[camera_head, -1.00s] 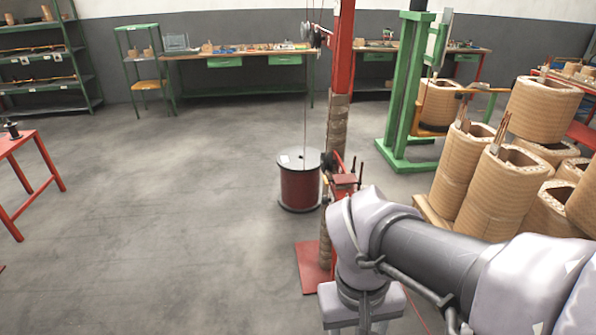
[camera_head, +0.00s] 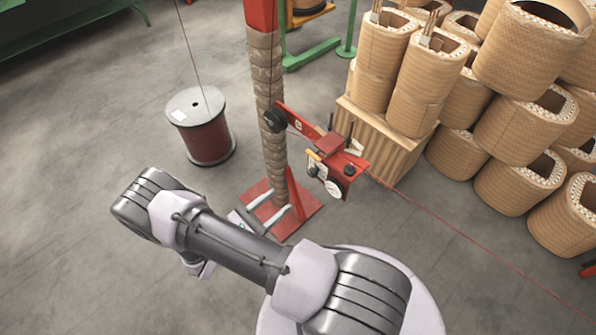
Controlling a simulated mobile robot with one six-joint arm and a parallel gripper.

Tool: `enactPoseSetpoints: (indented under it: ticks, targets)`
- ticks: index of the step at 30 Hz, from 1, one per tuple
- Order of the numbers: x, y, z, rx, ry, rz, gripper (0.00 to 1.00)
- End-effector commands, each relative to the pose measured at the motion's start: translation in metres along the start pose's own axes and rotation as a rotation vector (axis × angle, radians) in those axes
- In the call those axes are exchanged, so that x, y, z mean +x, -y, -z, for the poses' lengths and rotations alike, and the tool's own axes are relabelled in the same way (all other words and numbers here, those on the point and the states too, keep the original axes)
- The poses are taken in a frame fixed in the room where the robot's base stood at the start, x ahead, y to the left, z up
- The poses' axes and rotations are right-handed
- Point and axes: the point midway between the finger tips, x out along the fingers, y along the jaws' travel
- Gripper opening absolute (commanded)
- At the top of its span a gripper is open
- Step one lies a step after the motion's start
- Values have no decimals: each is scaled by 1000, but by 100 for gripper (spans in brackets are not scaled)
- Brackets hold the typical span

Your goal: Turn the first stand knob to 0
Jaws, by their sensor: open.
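The stand is a red post (camera_head: 262,14) wrapped in tan cord, on a red floor plate (camera_head: 313,196). A red bracket (camera_head: 298,122) juts from it to the right. Its head carries a small black knob (camera_head: 349,170), another dark knob (camera_head: 312,171) and a pale round dial (camera_head: 333,188). I cannot tell which knob is the first or read any setting. My gripper (camera_head: 280,200) is open, its two pale fingers apart and empty. In the picture they overlap the floor plate, below and left of the bracket head. My arm hides part of the gripper body.
A dark red wire spool (camera_head: 205,138) stands on the floor left of the post. Several tan coils (camera_head: 520,112) are stacked at right, some on a wooden pallet (camera_head: 375,141). A thin red wire (camera_head: 450,224) runs from the bracket to the lower right.

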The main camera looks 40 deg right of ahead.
Motion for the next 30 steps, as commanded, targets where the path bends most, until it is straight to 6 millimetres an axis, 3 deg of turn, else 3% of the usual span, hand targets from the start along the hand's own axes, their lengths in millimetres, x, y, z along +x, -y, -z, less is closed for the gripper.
enactPoseSetpoints:
  ticks: [6, 12, 18, 26, 30]
  targets:
    - [68, 2, 2, 1, -2, 8, 52]
    - [113, 1, 2, 2, -2, 6, 52]
    - [128, 1, 1, 1, -2, 3, 52]
    - [129, 1, 0, 1, -2, 2, 52]
    - [129, 1, 0, 1, -2, 2, 24]
